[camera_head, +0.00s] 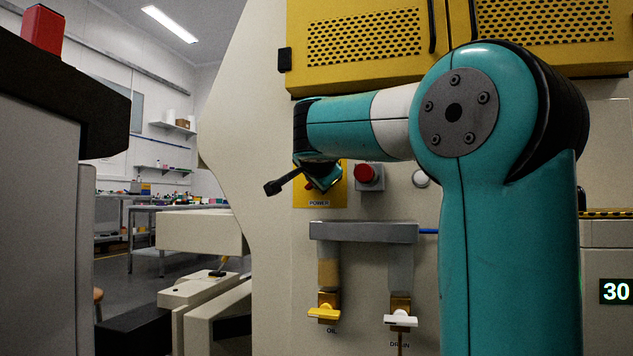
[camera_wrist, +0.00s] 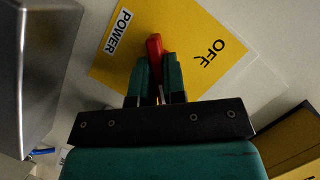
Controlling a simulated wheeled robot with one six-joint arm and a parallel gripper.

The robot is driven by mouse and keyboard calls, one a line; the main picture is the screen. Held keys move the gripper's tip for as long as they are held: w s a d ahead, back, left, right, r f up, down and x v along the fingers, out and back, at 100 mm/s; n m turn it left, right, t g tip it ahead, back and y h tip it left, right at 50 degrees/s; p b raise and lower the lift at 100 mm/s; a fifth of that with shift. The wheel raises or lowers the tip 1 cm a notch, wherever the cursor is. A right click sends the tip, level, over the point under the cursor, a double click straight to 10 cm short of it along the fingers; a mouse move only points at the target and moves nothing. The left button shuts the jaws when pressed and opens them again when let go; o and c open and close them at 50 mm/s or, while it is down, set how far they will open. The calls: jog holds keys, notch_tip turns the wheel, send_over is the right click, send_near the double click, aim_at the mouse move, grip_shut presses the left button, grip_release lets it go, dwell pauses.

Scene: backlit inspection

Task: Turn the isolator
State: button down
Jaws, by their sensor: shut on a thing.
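The isolator's red handle (camera_wrist: 155,46) stands out from a yellow plate (camera_wrist: 105,72) in the wrist view. The plate reads POWER along one edge and OFF near the handle. My gripper (camera_wrist: 157,68) is shut on the red handle, with one teal finger on each side of it. In the head view my gripper (camera_head: 322,178) is in front of the yellow plate (camera_head: 333,202), on the cream machine panel, and covers most of the handle. The handle's base is partly hidden by the fingers.
A red push button (camera_head: 366,174) on a grey box and a white button (camera_head: 420,178) sit right of the plate. Below are a grey bar (camera_head: 363,232), a yellow oil valve (camera_head: 324,312) and a white drain valve (camera_head: 401,320). Yellow perforated doors (camera_head: 365,38) hang above.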

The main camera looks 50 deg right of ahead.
jog(key=c, duration=1.2)
grip_release()
jog(key=shift+s+a+r, duration=0.15)
jog(key=shift+a, duration=0.1)
jog(key=shift+b+v, duration=1.65)
jog(key=shift+v, duration=6.75)
